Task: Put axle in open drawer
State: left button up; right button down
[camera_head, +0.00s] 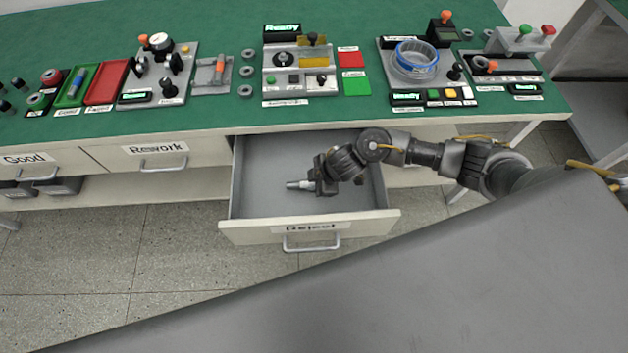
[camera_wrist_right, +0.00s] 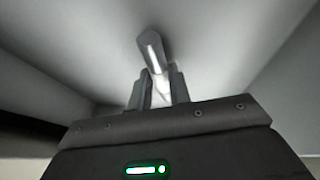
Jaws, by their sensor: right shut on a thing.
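The open drawer (camera_head: 240,190) is labelled "Reject" and is pulled out below the front of the green bench. My right gripper (camera_head: 316,186) is inside the drawer's outline, over its grey floor. It is shut on the axle (camera_head: 297,185), a short silver metal rod that points left in the head view. In the right wrist view the axle (camera_wrist_right: 152,50) sticks out from between the fingers of the right gripper (camera_wrist_right: 160,88), with the drawer's grey inside around it. I cannot tell whether the axle touches the drawer floor. My left gripper is not in view.
The closed "Good" drawer (camera_head: 38,172) and "Rework" drawer (camera_head: 160,160) are to the left. The green bench top (camera_head: 215,117) above holds several stations, trays and rings. The open drawer's front panel (camera_head: 370,226) and side walls surround the gripper. Otherwise the drawer looks empty.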

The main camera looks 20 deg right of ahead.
jog(key=shift+f, duration=0.35)
dwell(0.7)
dwell(0.4)
